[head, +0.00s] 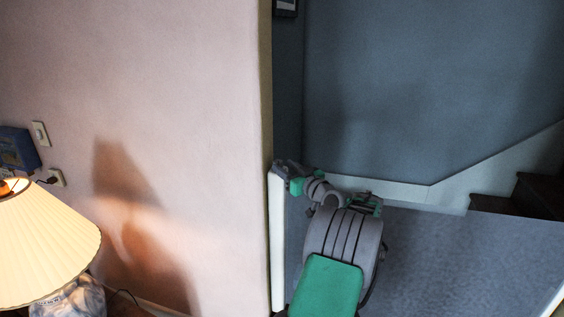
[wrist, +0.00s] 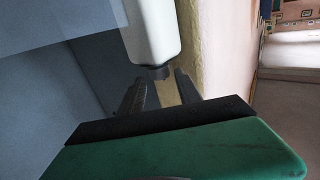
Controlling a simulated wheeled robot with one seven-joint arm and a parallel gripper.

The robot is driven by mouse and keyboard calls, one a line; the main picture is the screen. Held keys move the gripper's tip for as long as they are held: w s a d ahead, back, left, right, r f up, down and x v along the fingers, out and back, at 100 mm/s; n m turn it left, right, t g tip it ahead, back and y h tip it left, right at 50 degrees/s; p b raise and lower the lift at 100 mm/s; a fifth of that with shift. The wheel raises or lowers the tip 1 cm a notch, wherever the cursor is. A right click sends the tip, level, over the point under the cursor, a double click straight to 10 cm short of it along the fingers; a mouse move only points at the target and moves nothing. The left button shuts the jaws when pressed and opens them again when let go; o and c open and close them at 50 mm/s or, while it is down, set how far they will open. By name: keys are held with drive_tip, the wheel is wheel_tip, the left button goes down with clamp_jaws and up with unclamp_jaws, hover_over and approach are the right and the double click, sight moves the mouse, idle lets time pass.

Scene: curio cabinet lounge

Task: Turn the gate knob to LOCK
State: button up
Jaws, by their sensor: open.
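The gate is a grey mesh panel (head: 450,250) with a white upright housing (head: 277,240) at the wall's end. The housing's top also shows in the wrist view (wrist: 152,30). The dark gate knob (wrist: 153,72) sits on that end. My gripper (wrist: 161,86) is open, with its two dark fingers pointing at the knob, one to each side of it. The knob appears just beyond or between the fingertips; I cannot tell whether they touch it. In the head view, my gripper (head: 284,172) is at the housing's top and mostly covers the knob. No lock marking is readable.
The pinkish wall (head: 190,120) ends close to the left of the housing. A lit lamp (head: 45,245) stands at lower left. Dark stairs (head: 530,195) rise behind the gate at right. The space above the mesh is open.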

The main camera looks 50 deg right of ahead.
drive_tip(key=shift+x, duration=1.1)
clamp_jaws()
